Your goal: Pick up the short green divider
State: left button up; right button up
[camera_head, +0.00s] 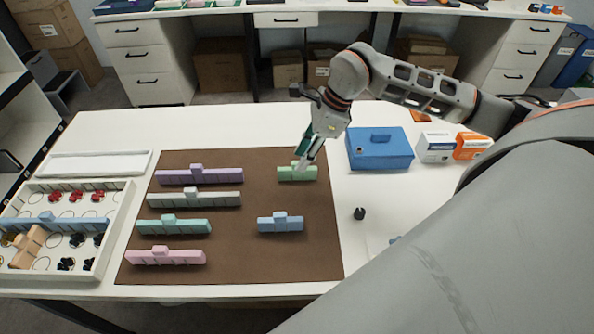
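The short green divider (290,175) lies on the brown mat (250,262), near the mat's upper right corner. My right gripper (301,166) points down at it from above, with its fingertips at the divider's raised middle tab. The fingertips cover part of the tab, and I cannot tell whether they are closed on it. The divider looks level and appears to rest on the mat. My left gripper is not in view.
On the mat also lie purple (220,177), grey-green (215,201), teal (190,227), pink (185,258) and short blue (290,225) dividers. A white compartment tray (113,225) stands left. A blue box (375,155), small cartons (436,150) and a black knob-like piece (359,213) are right.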

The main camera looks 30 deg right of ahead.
aim_at(297, 162)
jog(key=x, duration=0.2)
jog(key=shift+a+f, duration=0.25)
jog(key=shift+f, duration=0.05)
jog(key=shift+w+a+f, duration=0.1)
jog(key=shift+f, duration=0.4)
grip_shut()
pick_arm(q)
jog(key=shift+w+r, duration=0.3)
pick_arm(e)
jog(key=shift+r, duration=0.15)
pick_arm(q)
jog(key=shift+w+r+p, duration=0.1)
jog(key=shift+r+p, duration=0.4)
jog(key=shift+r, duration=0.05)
pick_arm(e)
notch_tip(297, 162, up, 20)
jog(key=shift+a, duration=0.15)
